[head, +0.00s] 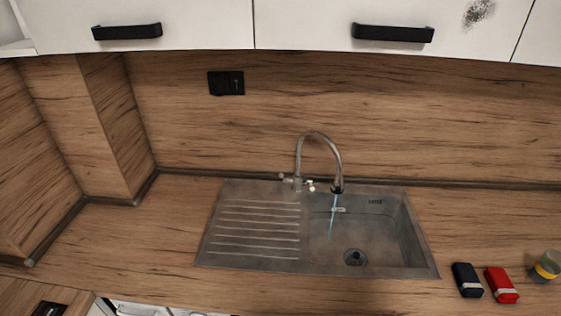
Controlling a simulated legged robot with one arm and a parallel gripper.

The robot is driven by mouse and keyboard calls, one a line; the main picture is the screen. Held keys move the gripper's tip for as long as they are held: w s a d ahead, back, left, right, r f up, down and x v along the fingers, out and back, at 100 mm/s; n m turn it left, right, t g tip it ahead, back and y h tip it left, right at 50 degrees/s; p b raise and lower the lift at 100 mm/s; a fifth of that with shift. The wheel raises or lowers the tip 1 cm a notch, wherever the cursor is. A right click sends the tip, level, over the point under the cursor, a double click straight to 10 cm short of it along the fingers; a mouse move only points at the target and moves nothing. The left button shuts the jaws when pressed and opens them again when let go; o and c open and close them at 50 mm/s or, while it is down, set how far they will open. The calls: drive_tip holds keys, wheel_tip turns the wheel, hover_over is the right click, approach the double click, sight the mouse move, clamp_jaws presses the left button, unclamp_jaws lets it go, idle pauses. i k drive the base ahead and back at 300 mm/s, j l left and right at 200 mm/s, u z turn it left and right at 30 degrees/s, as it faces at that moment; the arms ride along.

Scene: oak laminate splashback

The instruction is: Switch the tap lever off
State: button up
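The tap (320,140) stands at the back edge of the sink, with a tall metal spout arching over to the right. Its lever (287,177) appears at the base of the tap, on the left side; its exact position is too small to tell. A thin bluish stream of water (333,216) falls from the spout end into the sink basin (385,235). My gripper is not in the head view.
A ribbed drainboard (250,228) lies left of the basin. A dark blue item (467,279), a red item (502,285) and a glass-like container (546,267) stand at the right. White cabinets with black handles (392,33) hang above. The counter (130,235) at left is clear.

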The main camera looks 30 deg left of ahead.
sight(285, 178)
drive_tip(key=j+u, duration=0.1)
drive_tip(key=u, duration=1.2)
